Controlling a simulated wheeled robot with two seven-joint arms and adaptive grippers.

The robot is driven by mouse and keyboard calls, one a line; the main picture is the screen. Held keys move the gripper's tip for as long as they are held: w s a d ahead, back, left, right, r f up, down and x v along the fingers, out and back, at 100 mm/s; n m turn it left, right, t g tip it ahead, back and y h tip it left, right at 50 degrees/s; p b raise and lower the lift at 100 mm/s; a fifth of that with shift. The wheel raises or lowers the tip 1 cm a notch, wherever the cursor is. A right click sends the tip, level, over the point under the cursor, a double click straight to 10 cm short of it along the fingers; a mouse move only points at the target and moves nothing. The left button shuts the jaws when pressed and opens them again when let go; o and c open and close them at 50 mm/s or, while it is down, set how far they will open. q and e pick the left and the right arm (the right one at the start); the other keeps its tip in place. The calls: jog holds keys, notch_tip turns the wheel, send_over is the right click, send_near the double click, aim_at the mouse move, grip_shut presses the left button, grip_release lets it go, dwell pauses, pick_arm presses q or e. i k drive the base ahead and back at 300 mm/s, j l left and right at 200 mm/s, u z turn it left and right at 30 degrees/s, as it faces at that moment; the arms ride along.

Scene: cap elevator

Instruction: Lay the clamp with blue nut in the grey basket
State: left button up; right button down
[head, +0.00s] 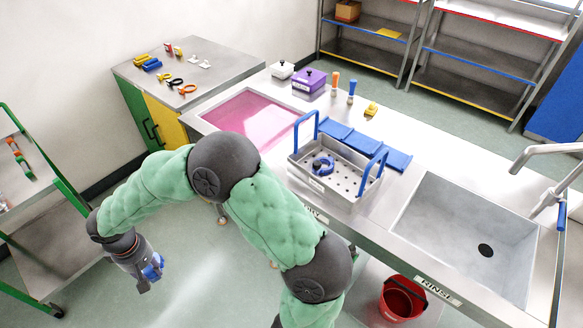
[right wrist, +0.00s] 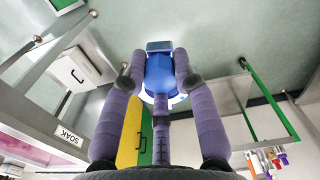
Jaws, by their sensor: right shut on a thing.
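My right gripper (head: 150,274) hangs low at the left, over the floor between the green-framed cart and the cabinet. It is shut on a blue piece with a pale rounded edge, which looks like the clamp with blue nut (right wrist: 160,72); the fingers hide part of it. In the head view only a bit of blue shows at the fingertips. The grey basket (head: 342,189) with blue handles stands on the steel counter, far to the right of the gripper. A blue ring-shaped item (head: 323,165) lies inside it. My left gripper is not in view.
A green-framed cart (head: 42,275) with small coloured items stands at the left. A red bucket (head: 402,300) stands below. My right arm spans the counter's front.

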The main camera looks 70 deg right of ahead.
aim_at(346, 183)
jog(key=i+z, duration=0.15)
jog(key=z, duration=0.35)
jog(key=i+j+z, duration=0.1)
jog(key=z, duration=0.4)
jog(key=i+j+z, duration=0.15)
jog(key=z, duration=0.35)
